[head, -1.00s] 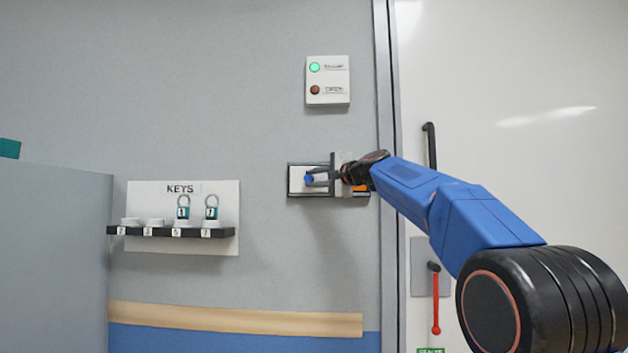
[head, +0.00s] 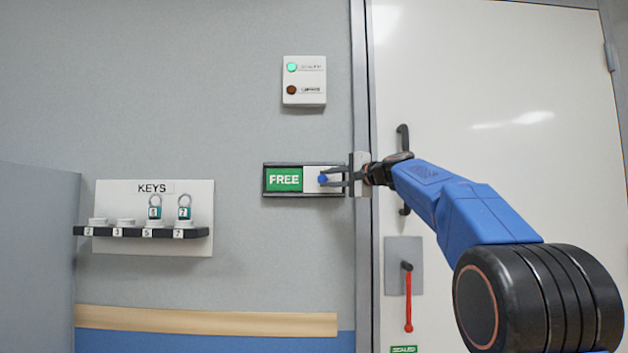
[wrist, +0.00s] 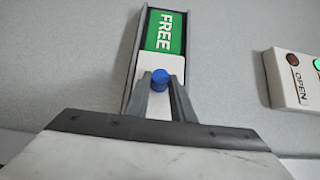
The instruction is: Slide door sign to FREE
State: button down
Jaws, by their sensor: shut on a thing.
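The door sign (head: 284,180) is a dark frame on the grey wall left of the door. Its green FREE panel shows at the left end in the head view, and it also shows in the wrist view (wrist: 165,32). A white slider plate (head: 312,187) covers the right part of the frame. A blue knob (head: 322,179) stands out from the plate; the wrist view shows it too (wrist: 160,79). My gripper (head: 326,180) reaches in from the right and is shut on the blue knob, a finger on each side.
A key rack (head: 140,232) with several numbered pegs and two tagged padlocks hangs at the left. An indicator box (head: 304,81) with a lit green lamp is above the sign. The white door (head: 490,80) with a red lever (head: 408,300) is at right.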

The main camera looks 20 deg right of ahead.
jog(key=shift+s+d+f, duration=0.1)
jog(key=shift+d, duration=0.3)
jog(key=c, duration=1.5)
grip_release()
jog(key=shift+d, duration=0.2)
jog(key=shift+s, duration=0.1)
jog(key=v, duration=1.7)
jog(key=shift+s, duration=0.2)
